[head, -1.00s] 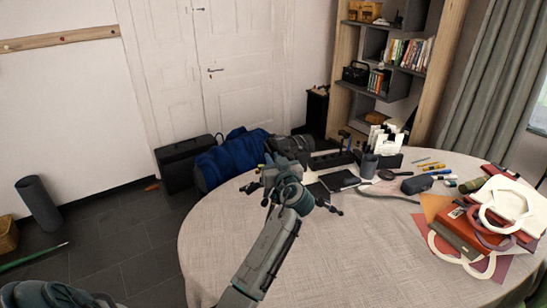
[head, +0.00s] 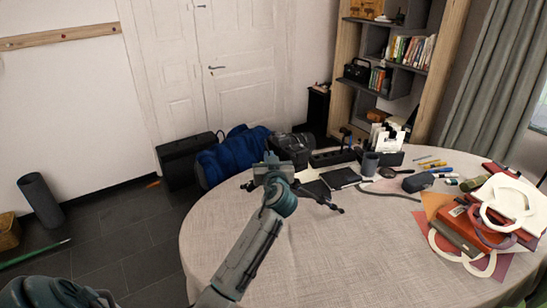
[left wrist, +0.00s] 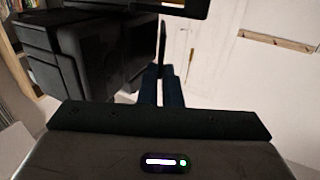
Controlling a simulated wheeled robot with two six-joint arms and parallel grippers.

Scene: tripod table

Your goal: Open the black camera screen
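The black camera (head: 292,146) stands at the table's far left edge in the head view, partly hidden behind my left gripper. In the left wrist view the big dark body on the left (left wrist: 85,50) looks like the camera, very close. A black flat frame (left wrist: 150,7) crosses the top and may be its screen. My left gripper (head: 270,166) is at the camera's near side. Its two dark blue fingers (left wrist: 161,88) are close together, with a thin dark strip reaching between them. I cannot tell if they touch it. My right gripper is out of view.
The round table (head: 300,235) has a clear near half. Dark flat items (head: 340,178), a cup (head: 370,164) and a pencil case (head: 417,182) lie right of the gripper. A blue bag (head: 232,155) is behind the table.

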